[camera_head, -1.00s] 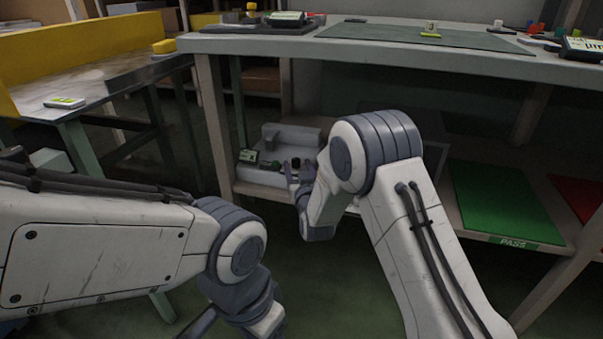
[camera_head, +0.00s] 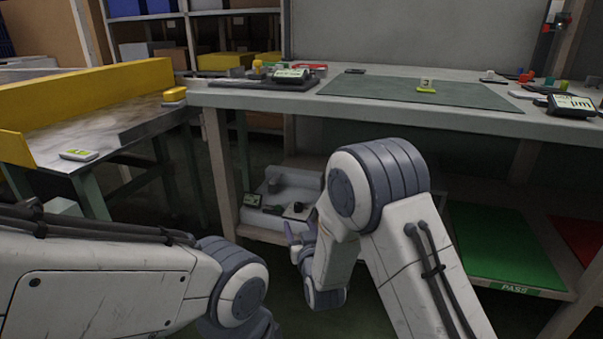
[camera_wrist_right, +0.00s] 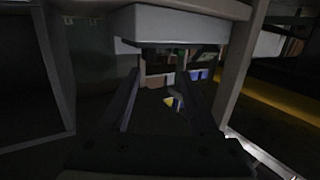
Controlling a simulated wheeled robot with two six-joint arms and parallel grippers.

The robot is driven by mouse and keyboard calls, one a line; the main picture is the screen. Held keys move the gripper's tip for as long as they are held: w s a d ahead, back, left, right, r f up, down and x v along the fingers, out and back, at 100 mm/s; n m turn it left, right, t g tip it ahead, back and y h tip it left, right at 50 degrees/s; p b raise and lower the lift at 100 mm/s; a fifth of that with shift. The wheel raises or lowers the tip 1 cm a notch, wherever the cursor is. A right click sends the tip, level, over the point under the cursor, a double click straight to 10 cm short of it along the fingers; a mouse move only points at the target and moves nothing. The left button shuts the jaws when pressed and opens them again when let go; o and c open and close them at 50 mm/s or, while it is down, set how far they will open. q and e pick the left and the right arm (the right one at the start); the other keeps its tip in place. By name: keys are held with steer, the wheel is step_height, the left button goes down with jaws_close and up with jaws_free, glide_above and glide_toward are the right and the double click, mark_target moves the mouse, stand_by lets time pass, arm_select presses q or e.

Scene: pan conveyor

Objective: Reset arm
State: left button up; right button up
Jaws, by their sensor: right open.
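My right gripper (camera_head: 300,235) is in front of the bench's lower shelf, just below a light grey device (camera_head: 290,184) standing there. In the right wrist view, the two dark fingers of this gripper (camera_wrist_right: 162,88) stand apart with nothing held between them. The bulky white and grey links of my right arm hide part of the shelf. My left arm comes in from the left, and its gripper is below the bottom edge of the head view.
The bench top (camera_head: 240,98) carries a green mat (camera_head: 400,92) and small instruments. A green PASS panel (camera_head: 500,245) and a red panel (camera_head: 580,240) lie on the lower shelf at right. A yellow-walled conveyor table (camera_head: 110,130) stands at left. Dark floor lies between.

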steer(key=s+a+r+n+g+y+p, duration=0.1)
steer(key=s+a+r+g+p, duration=0.2)
steer(key=s, duration=0.5)
steer(key=s+a+r+n+g+p, duration=0.1)
steer(key=s+a+r+g+p, duration=0.15)
steer(key=s+r+g, duration=0.4)
steer(key=s+d+r+n+g+h+p, duration=0.1)
steer(key=s+d+r+g+p, duration=0.15)
steer(key=s, duration=0.55)
steer(key=s+d+r+n+g+h+p, duration=0.15)
steer(key=s+d, duration=0.25)
steer(key=s, duration=0.4)
steer(key=s+d+r+n+g+h+p, duration=0.1)
steer(key=s+d+r+g+p, duration=0.15)
steer(key=s, duration=0.55)
arm_select(q)
step_height(320, 180, up, 50)
steer(key=p, duration=3.7)
arm_select(e)
step_height(320, 180, up, 38)
steer(key=d, duration=0.1)
steer(key=shift+s+f, duration=0.2)
arm_select(q)
steer(key=shift+c, duration=0.3)
arm_select(e)
steer(key=shift+m, duration=0.25)
steer(key=shift+c, duration=0.3)
